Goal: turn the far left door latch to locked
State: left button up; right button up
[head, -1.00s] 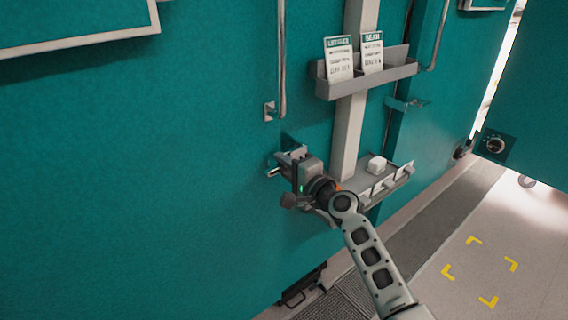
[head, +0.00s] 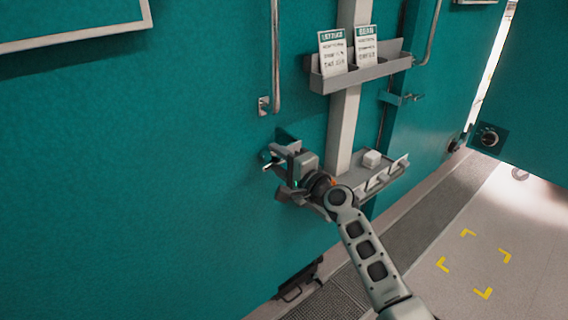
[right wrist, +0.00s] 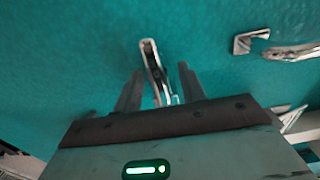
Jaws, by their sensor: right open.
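The door latch (head: 267,164) is a small metal lever on the large teal door at left, below the long vertical handle. In the right wrist view the bright lever (right wrist: 151,62) runs from a pivot at the top down between my two dark fingers. My right gripper (head: 274,158) is at the latch, and it also shows in the right wrist view (right wrist: 160,72). Its fingers are open, one on each side of the lever, with teal visible between. I cannot tell whether either finger touches it. My left gripper is not in view.
The vertical door handle (head: 276,60) is just above the gripper. A grey card holder (head: 362,74) and a lower shelf (head: 345,170) with a white block (head: 372,158) stick out to the right. A knob (head: 489,138) sits on the right door.

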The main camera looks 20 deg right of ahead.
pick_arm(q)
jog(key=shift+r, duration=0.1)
pick_arm(e)
jog(key=v, duration=1.6)
pick_arm(q)
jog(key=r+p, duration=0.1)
jog(key=p, duration=0.2)
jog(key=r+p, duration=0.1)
jog(key=p, duration=0.2)
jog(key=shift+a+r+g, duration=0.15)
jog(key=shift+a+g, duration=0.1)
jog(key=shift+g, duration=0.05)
pick_arm(e)
jog(key=s+a+f+n+g+h, duration=0.1)
jog(key=s+a+f+n+g, duration=0.2)
jog(key=s+n, duration=0.5)
jog(key=s+a+f+n+g+h, duration=0.2)
jog(key=s+a+f+n, duration=0.3)
jog(key=s, duration=0.6)
notch_tip(320, 180, down, 3)
jog(key=n, duration=0.2)
jog(key=shift+a+n+g, duration=0.4)
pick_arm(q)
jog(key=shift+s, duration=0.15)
pick_arm(e)
jog(key=shift+s+h, duration=0.2)
jog(key=shift+h, duration=0.1)
jog(key=shift+c, duration=0.4)
